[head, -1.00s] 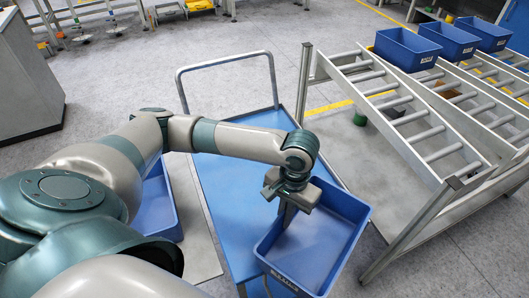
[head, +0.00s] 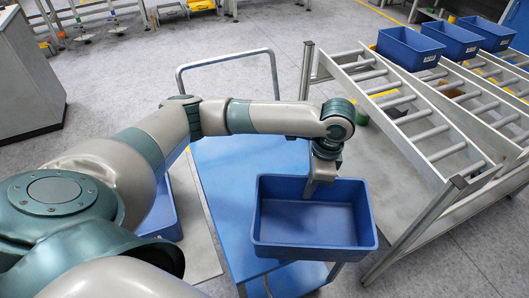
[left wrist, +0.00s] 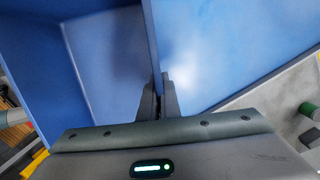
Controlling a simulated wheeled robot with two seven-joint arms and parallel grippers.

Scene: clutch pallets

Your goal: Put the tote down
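The blue tote (head: 318,250) is empty inside and hangs from my left gripper (head: 318,188), over the right part of the blue cart deck (head: 222,180). The gripper is shut on the tote's far wall. In the left wrist view the fingers (left wrist: 160,98) pinch the tote wall (left wrist: 152,45), with the tote's inside to the left and the blue deck (left wrist: 225,50) to the right. The tote seems to be above the deck, but the gap under it is hard to judge. My right gripper is not in view.
The cart's grey handle (head: 228,60) rises at its far end. A grey roller rack (head: 440,135) with several blue totes (head: 408,48) at its top stands close on the right. Another blue tote (head: 163,212) shows left of the cart, partly behind my arm.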

